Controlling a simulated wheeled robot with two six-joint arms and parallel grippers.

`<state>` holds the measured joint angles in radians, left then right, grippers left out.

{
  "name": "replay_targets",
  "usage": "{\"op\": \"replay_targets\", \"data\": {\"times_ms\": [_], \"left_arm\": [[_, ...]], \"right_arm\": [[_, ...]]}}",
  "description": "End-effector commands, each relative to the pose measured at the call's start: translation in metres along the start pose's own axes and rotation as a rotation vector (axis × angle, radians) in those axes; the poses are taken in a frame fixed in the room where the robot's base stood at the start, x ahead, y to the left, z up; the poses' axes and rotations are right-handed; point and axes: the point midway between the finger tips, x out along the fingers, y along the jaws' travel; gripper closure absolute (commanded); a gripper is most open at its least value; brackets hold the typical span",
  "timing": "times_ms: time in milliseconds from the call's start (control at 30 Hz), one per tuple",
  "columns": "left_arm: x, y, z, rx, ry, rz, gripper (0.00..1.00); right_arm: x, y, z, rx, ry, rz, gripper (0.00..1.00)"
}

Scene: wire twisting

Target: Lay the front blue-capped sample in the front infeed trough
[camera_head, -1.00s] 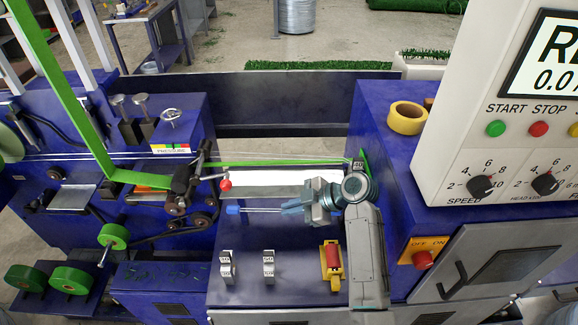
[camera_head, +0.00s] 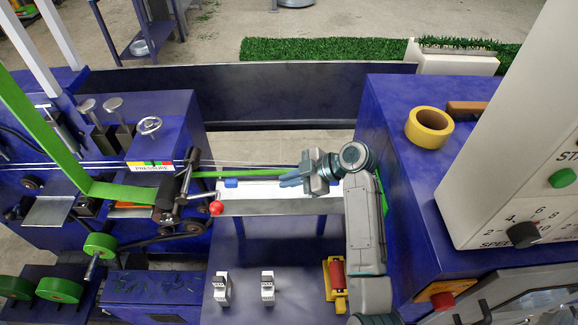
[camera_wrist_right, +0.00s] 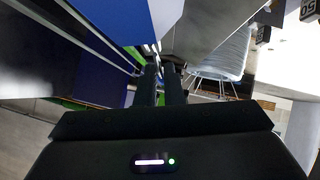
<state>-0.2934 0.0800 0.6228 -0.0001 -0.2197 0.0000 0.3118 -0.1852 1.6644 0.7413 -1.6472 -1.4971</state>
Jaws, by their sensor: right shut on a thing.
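The blue-capped sample (camera_head: 231,183) is in my right gripper (camera_head: 283,182), with its cap pointing left. It lies level across the pale inner face of the metal infeed trough (camera_head: 280,207). I cannot tell if it touches the trough or is just above it. Most of its thin body is hard to see against the bright trough. My right gripper is shut on it near the trough's right part. In the right wrist view the fingers (camera_wrist_right: 160,85) are close together, and the sample is not clear. My left gripper is not in view.
Two small white stands (camera_head: 221,289) (camera_head: 268,286) stand empty on the blue table. A red roll in a yellow holder (camera_head: 336,284) is beside my right arm. A red knob (camera_head: 216,208) is at the trough's left end. Yellow tape (camera_head: 429,127) lies on the right cabinet.

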Motion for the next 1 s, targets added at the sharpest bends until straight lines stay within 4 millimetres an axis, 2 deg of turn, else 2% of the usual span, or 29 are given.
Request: {"op": "replay_targets", "data": {"times_ms": [167, 467, 700, 833, 1000], "left_arm": [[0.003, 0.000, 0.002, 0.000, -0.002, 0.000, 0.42], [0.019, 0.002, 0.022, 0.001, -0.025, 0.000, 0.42], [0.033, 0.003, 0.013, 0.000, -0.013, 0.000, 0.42], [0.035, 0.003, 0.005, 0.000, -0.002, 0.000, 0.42], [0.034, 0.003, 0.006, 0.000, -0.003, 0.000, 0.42]], "right_arm": [[0.003, -0.002, 0.004, 0.001, 0.000, 0.000, 1.00], [0.016, -0.008, 0.021, 0.001, 0.000, 0.000, 1.00], [0.026, -0.013, 0.035, 0.000, 0.000, 0.000, 1.00], [0.028, -0.014, 0.037, 0.000, 0.000, 0.000, 1.00], [0.028, -0.014, 0.037, 0.000, 0.000, 0.000, 1.00]]}}
